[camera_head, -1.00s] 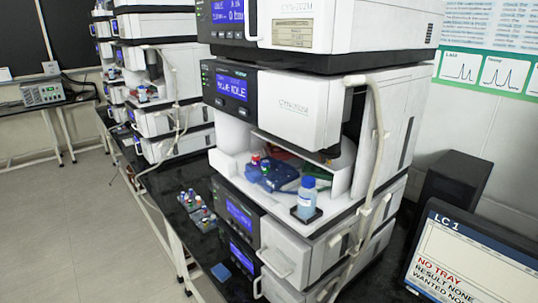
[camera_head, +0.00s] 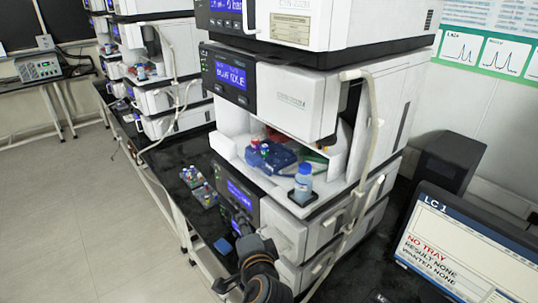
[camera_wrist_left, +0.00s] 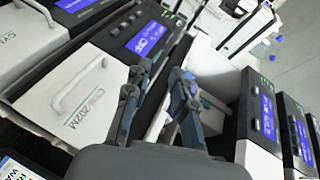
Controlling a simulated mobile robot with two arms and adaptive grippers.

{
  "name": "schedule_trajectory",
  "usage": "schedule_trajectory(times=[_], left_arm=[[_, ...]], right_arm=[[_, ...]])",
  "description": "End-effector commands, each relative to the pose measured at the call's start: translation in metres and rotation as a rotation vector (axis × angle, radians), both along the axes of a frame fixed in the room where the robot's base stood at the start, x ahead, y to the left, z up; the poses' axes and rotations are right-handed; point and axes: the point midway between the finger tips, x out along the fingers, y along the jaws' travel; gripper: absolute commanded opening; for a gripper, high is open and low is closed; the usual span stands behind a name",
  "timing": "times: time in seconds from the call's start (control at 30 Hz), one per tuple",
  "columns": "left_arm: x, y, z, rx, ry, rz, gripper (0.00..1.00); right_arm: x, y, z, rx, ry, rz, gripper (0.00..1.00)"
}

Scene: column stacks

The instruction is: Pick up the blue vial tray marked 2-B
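A blue vial tray (camera_head: 268,157) with red- and blue-capped vials sits in the open bay of the near instrument stack. No 2-B mark is legible on it. Another tray (camera_head: 203,194) with several small vials lies on the dark bench left of the stack; its mark is also unreadable. My left gripper (camera_head: 238,268) is low in front of the stack, below and apart from the bay, near the bench trays. In the left wrist view its two fingers (camera_wrist_left: 158,92) stand apart with nothing visible between them. My right gripper is out of view.
A blue-capped bottle (camera_head: 303,184) stands at the bay's front right. A pale hose (camera_head: 372,130) runs down the stack's side. A monitor (camera_head: 455,255) reading "NO TRAY" stands at right. The floor at left is clear.

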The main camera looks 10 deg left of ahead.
Motion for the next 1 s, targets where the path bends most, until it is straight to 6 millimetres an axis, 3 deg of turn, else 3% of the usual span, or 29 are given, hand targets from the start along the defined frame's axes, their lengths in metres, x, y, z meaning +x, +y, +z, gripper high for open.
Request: schedule_trajectory(times=[0.03, 0.1, 0.23, 0.6, 1.0], left_arm=[[0.014, -0.013, 0.024, 0.088, -0.046, -0.020, 0.25], [0.024, -0.025, 0.049, 0.189, -0.089, -0.037, 0.25], [0.036, -0.035, 0.071, 0.287, -0.127, -0.048, 0.25], [0.095, -0.006, 0.073, 0.299, -0.132, -0.048, 0.25], [0.131, 0.015, 0.074, 0.295, -0.131, -0.046, 0.25]], right_arm=[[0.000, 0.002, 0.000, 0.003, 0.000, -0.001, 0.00], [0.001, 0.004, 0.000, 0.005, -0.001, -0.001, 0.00], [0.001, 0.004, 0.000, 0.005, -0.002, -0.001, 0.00], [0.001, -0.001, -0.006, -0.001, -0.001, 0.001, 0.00], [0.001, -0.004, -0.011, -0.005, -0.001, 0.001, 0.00]])
